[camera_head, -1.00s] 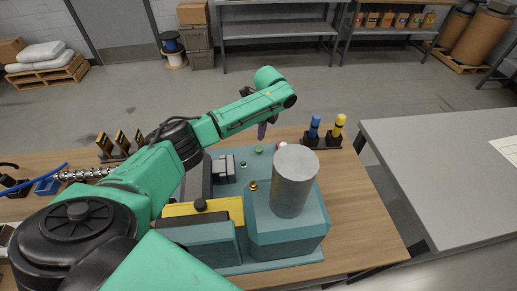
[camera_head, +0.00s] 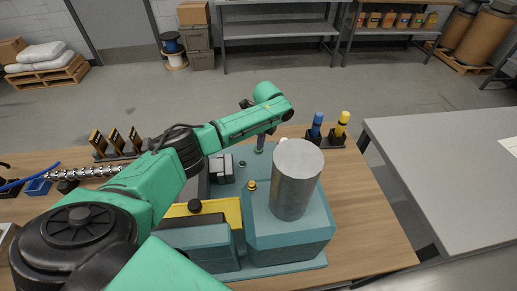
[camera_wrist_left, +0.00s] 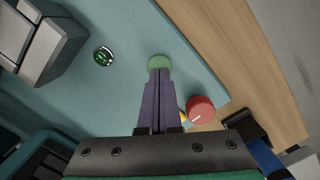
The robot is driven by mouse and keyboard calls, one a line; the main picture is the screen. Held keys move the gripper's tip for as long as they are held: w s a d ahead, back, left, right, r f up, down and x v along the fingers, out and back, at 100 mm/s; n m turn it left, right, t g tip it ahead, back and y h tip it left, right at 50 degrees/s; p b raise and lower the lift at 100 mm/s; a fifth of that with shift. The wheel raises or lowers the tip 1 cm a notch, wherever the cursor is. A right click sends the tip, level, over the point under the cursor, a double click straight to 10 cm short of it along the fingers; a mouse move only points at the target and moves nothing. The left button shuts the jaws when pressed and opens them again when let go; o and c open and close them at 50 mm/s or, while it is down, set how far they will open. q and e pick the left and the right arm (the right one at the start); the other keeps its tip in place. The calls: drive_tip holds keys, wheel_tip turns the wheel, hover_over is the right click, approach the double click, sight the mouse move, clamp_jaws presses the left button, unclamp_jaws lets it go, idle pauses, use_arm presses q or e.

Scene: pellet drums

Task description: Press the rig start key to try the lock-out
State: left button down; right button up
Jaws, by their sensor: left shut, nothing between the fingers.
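The rig (camera_head: 290,250) is a teal machine on the wooden bench, with a grey metal cylinder on it. My left gripper (camera_head: 260,140) points down at the far part of its deck. In the left wrist view its shut purple fingers (camera_wrist_left: 158,85) hold nothing, and their tips overlap the near edge of a round green key (camera_wrist_left: 158,62). I cannot tell whether they touch or press it. A darker green round button or lamp (camera_wrist_left: 103,56) sits to the left. A red knob (camera_wrist_left: 200,108) with yellow under it is to the right of the fingers. My right gripper is out of view.
Blue (camera_head: 316,126) and yellow (camera_head: 342,124) upright items stand in black holders beyond the rig. The grey cylinder (camera_head: 296,180) rises close to my left gripper. A grey table (camera_head: 440,170) stands to the right.

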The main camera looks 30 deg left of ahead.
use_arm(q)
drive_tip(key=shift+s+f, duration=0.1)
drive_tip(key=shift+f, duration=0.45)
drive_tip(key=shift+d+r, duration=0.1)
drive_tip(key=shift+r, duration=0.05)
drive_tip(key=d+p, duration=0.1)
drive_tip(key=d+r+p, duration=0.1)
drive_tip(key=shift+d, duration=0.5)
wheel_tip(320, 180, up, 14)
drive_tip(key=d+b, duration=0.1)
drive_tip(key=b, duration=0.2)
drive_tip(key=shift+d+r, duration=0.2)
drive_tip(key=shift+d, duration=0.05)
